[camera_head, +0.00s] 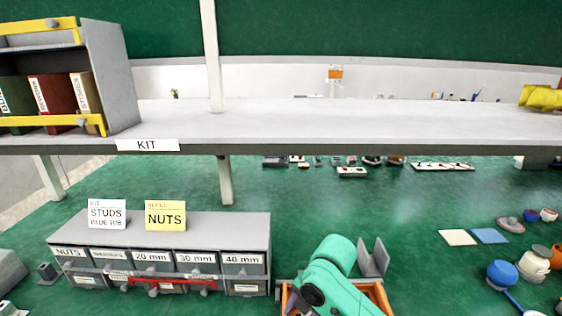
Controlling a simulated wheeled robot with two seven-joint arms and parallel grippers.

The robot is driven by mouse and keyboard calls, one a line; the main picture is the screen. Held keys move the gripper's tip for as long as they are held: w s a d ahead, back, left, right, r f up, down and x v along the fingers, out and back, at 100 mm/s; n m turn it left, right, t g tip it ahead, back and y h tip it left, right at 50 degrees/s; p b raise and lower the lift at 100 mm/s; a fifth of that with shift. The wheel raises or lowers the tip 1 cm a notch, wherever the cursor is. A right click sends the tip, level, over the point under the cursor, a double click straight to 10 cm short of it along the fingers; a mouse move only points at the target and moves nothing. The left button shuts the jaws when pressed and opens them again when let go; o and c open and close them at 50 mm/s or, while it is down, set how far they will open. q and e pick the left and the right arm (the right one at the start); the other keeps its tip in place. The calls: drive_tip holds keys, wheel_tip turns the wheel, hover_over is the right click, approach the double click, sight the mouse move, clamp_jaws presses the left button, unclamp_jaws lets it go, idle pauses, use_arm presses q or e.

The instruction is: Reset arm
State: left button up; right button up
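Neither of my grippers can be made out in the head view. A teal rounded body (325,275) with a dark round knob shows at the bottom centre, tilted. It sits in or in front of an orange frame (381,299), and its lower part is cut off by the picture edge. Two grey upright plates (373,258) form a V shape just behind it.
A grey drawer unit (165,235) with labelled bins and two cards stands at the lower left. A raised grey shelf (300,118) marked KIT crosses the view, with a binder rack (111,75) at left. Blue, white and orange parts lie at right. The green mat's middle is clear.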

drive_tip(key=s+d+f+m+t+h, duration=0.1)
drive_tip(key=s+d+f+m, duration=0.3)
drive_tip(key=s+d+m, duration=0.65)
drive_tip(key=s+d+f+m+t+h, duration=0.2)
drive_tip(key=s+d+f+m, duration=0.2)
drive_tip(key=d+m, duration=0.75)
wheel_tip(320, 180, down, 22)
drive_tip(key=s+a+m+g, duration=0.2)
drive_tip(key=a+m, duration=0.1)
drive_tip(key=m, duration=0.1)
drive_tip(key=s+d+f+g, duration=0.1)
drive_tip(key=s+d+f, duration=0.2)
drive_tip(key=s+f, duration=1.2)
drive_tip(key=shift+s+n, duration=0.3)
drive_tip(key=shift+s, duration=0.75)
drive_tip(key=shift+f, duration=0.1)
